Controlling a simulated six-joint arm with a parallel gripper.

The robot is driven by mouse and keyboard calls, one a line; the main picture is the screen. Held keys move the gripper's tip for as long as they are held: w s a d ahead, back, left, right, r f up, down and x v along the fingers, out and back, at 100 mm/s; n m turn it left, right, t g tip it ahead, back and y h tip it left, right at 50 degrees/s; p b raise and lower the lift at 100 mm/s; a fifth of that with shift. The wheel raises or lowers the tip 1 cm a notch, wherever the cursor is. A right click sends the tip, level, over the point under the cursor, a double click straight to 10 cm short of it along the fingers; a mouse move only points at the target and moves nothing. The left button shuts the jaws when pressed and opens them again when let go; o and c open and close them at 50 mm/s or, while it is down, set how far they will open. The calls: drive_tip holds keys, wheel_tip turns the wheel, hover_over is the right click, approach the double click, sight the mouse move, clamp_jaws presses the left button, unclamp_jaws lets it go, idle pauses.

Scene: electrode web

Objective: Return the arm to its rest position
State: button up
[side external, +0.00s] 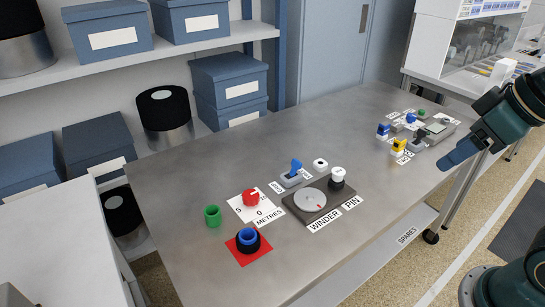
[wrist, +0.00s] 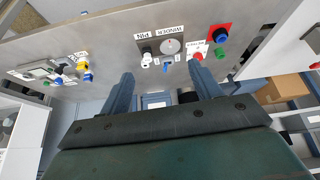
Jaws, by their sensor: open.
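My gripper (side external: 462,152) is at the right of the side external view, off the table's right front edge and apart from everything on it. In the wrist view its two blue fingers (wrist: 160,90) stand wide apart with nothing between them. My dark green arm comes in from the right edge of the side view, and part of it is cut off there. The steel table (side external: 190,165) lies to the left of my gripper.
The table holds a winder (side external: 310,201) with a white-topped pin (side external: 337,175), a red metres knob (side external: 251,197), a green cylinder (side external: 212,215), a blue-and-black ring (side external: 248,239) on a red square, and a blue lever (side external: 294,169). Small blocks (side external: 399,146) stand near my gripper.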

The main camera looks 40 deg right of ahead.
drive_tip(key=shift+s+d+f+m, duration=0.1)
drive_tip(key=shift+s+d+m, duration=0.1)
drive_tip(key=shift+s, duration=0.2)
drive_tip(key=shift+s+d+f+m, duration=0.1)
drive_tip(key=shift+s+m, duration=0.1)
drive_tip(key=shift+s, duration=0.2)
